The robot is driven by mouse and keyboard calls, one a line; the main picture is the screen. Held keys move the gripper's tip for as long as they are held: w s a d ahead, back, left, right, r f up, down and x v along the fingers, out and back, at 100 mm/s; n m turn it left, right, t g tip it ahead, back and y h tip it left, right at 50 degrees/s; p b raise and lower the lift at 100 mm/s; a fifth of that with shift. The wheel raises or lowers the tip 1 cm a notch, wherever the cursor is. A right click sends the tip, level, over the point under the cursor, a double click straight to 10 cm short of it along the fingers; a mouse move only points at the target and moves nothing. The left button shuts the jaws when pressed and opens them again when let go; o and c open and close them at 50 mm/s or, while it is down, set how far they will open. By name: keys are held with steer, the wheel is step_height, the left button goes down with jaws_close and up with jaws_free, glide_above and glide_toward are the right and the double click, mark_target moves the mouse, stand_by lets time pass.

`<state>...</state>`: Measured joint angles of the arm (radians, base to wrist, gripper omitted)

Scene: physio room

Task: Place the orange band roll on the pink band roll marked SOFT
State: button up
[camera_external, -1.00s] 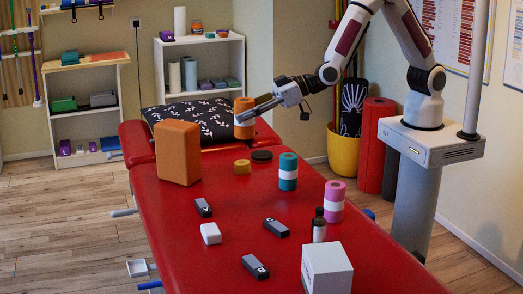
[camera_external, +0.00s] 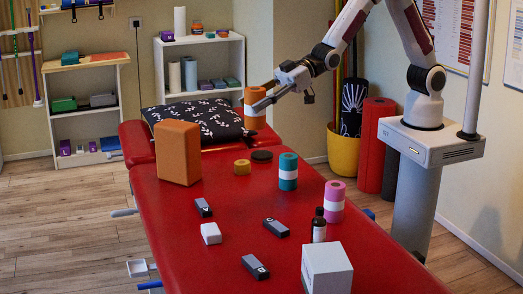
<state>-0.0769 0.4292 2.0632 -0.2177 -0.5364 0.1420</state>
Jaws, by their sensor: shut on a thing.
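The orange band roll (camera_external: 256,121) with a pale middle band is upright at the far end of the red treatment table, beside the patterned pillow. My gripper (camera_external: 257,100) reaches it from the right and is shut on it, with the fingers across its middle. I cannot tell how far its base is above the table. The pink band roll (camera_external: 334,194) with a white band stands upright near the table's right edge, well in front of my gripper. Any marking on it is too small to read. Its top is bare.
A teal roll (camera_external: 288,166), a small yellow roll (camera_external: 242,167) and a black disc (camera_external: 262,156) stand mid-table. A dark bottle (camera_external: 319,229) is beside the pink roll, with a white box (camera_external: 327,268) in front. A large orange block (camera_external: 177,152) stands at left.

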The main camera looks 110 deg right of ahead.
steer(key=shift+s+a+n+y, duration=0.85)
steer(key=shift+a+n+y, duration=0.2)
steer(key=shift+a, duration=0.35)
steer(key=n+g+y, duration=0.7)
steer(key=n+y, duration=0.1)
glide_above(336, 185)
step_height(336, 185, down, 4)
steer(key=shift+f+h, duration=0.2)
steer(key=shift+h, duration=0.05)
steer(key=shift+f, duration=0.1)
steer(key=shift+f, duration=2.8)
steer(key=shift+f, duration=0.1)
steer(key=shift+f, duration=2)
steer(key=shift+f, duration=0.15)
